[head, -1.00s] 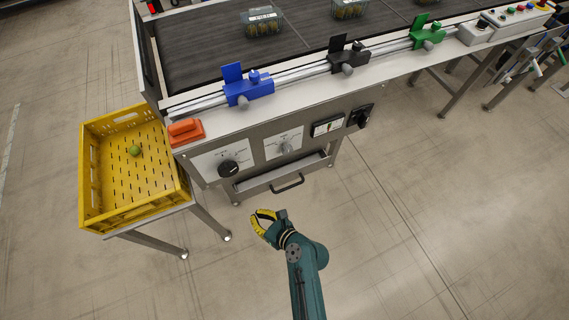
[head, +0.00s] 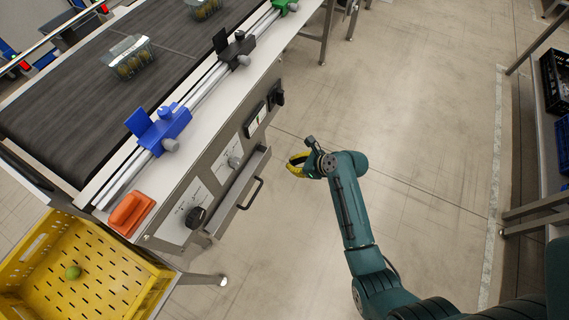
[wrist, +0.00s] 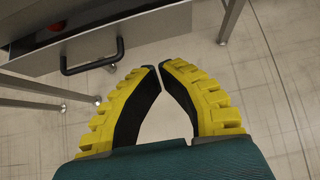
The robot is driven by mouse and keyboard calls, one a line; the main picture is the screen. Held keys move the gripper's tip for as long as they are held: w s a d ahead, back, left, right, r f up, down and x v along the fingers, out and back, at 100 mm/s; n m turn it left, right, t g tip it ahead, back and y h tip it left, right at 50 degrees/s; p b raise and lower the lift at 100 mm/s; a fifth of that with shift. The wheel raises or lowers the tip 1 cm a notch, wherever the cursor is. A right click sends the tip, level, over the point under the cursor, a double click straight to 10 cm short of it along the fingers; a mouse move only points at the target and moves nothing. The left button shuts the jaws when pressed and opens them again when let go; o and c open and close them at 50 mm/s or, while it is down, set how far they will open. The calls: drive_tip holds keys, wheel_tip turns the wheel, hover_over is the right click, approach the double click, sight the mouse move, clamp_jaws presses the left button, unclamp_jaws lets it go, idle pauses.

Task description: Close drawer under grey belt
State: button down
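The drawer (head: 236,195) under the grey belt (head: 75,105) stands open, pulled out from the metal front panel. Its dark bar handle (head: 252,193) faces the open floor. In the wrist view the drawer front (wrist: 40,68) and handle (wrist: 92,60) are at the upper left, and a red item (wrist: 56,25) shows partly inside the drawer. My gripper (head: 292,166) is in front of the drawer, apart from the handle and to its right. In the wrist view its yellow, black-padded fingers (wrist: 158,67) meet nearly tip to tip, with nothing between them.
A yellow crate (head: 125,262) with a green round fruit (head: 72,272) stands at the lower left. Knobs (head: 196,217) and a switch (head: 278,97) project from the panel. An orange block (head: 130,212) sits on the belt edge. The floor around my gripper is clear.

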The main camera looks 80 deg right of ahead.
sight(264, 161)
drive_tip(key=b+x, duration=0.2)
drive_tip(key=x, duration=0.1)
drive_tip(key=b+x, duration=0.2)
drive_tip(key=x, duration=0.1)
drive_tip(key=w+r+b+x, duration=0.1)
drive_tip(key=b+x, duration=0.1)
drive_tip(key=x, duration=0.2)
drive_tip(key=shift+d+r, duration=0.15)
drive_tip(key=shift+w+d+r, duration=0.15)
drive_tip(key=shift+w+r, duration=0.05)
drive_tip(key=shift+w, duration=0.2)
